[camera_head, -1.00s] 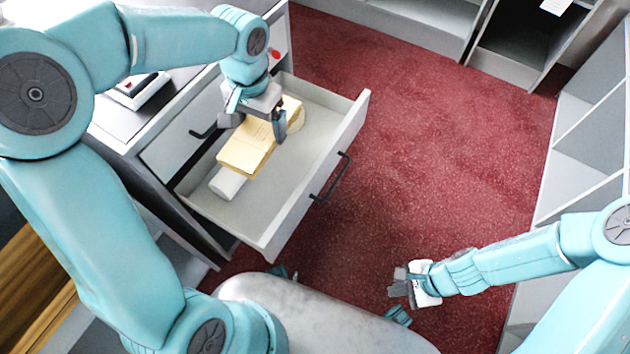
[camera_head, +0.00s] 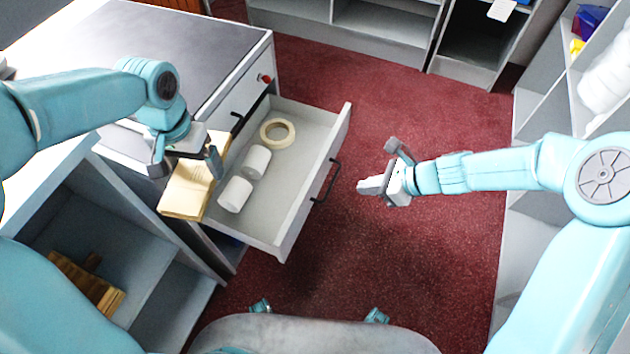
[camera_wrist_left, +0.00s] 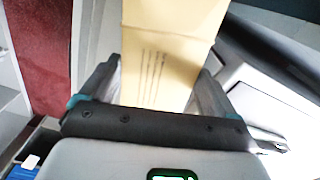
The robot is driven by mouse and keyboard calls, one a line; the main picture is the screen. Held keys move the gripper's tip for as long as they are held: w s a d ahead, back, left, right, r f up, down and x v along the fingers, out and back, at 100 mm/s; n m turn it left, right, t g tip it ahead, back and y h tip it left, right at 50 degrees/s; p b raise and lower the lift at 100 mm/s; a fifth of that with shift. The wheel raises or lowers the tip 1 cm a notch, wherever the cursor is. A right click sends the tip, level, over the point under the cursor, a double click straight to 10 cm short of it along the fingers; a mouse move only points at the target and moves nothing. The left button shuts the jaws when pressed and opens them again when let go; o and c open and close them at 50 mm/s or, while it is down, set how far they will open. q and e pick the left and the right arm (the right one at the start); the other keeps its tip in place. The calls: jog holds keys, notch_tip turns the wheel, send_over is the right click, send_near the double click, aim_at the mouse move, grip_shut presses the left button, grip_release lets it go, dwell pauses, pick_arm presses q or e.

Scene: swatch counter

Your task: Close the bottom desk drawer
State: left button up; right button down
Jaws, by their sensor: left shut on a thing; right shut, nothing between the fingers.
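The bottom desk drawer (camera_head: 268,222) is pulled out, with a dark bar handle (camera_head: 326,181) on its front. In it lie two white cylinders (camera_head: 236,194) (camera_head: 257,161) and a cream ring-shaped roll (camera_head: 278,133). My left gripper (camera_head: 187,163) is shut on a tan envelope or packet (camera_head: 186,193) and holds it at the drawer's left side, by the desk. The packet also fills the gap between the fingers in the left wrist view (camera_wrist_left: 165,60). My right gripper (camera_head: 378,179) is shut and empty over the red floor, to the right of the drawer handle and apart from it.
A shelf unit (camera_head: 130,240) stands at lower left. Grey shelves (camera_head: 385,35) line the back, and more stand at right. The red floor (camera_head: 420,110) between is clear.

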pick_arm(q)
jog(key=shift+d+r, duration=0.15)
jog(key=shift+r, duration=0.3)
notch_tip(320, 180, down, 3)
jog(key=b, duration=0.3)
jog(key=shift+w+f, duration=0.15)
jog(key=shift+r, duration=0.2)
pick_arm(e)
jog(key=w+a+f, duration=0.1)
jog(key=a+f, duration=0.1)
jog(key=a, duration=0.1)
jog(key=w+a+f, duration=0.1)
jog(key=a, duration=0.2)
jog(key=w+a+f, duration=0.1)
jog(key=a+f, duration=0.1)
jog(key=a, duration=0.2)
jog(key=shift+w+a+f, duration=0.1)
jog(key=shift+w+f, duration=0.2)
jog(key=shift+f, duration=0.05)
jog(key=shift+w+a, duration=0.1)
jog(key=shift+a, duration=0.1)
